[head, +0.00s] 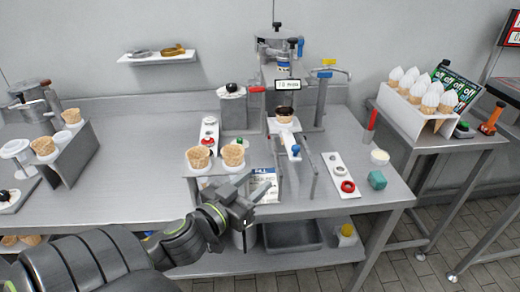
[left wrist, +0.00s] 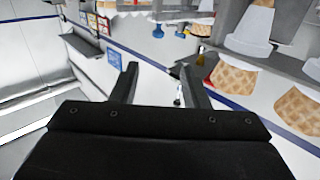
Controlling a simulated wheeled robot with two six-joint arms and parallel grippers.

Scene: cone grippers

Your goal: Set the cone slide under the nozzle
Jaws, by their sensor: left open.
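The dispensing machine (head: 277,48) stands at the back centre in the head view. Below it is a dark brown, round piece (head: 284,112) above a white holder; I cannot tell whether it is the nozzle or a topped cone. A white slide (head: 286,138) with a blue knob (head: 295,150) runs forward from there between grey rails. My left gripper (head: 257,187) is open and empty, in front and to the left of the knob and apart from it. In the left wrist view its two fingers (left wrist: 158,78) stand apart with nothing between them. My right gripper is not in view.
Two waffle cones (head: 233,155) stand in a holder left of the slide, close to my left gripper. A grey rack (head: 75,155) with cones stands left. A side table holds white-topped cones (head: 430,95).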

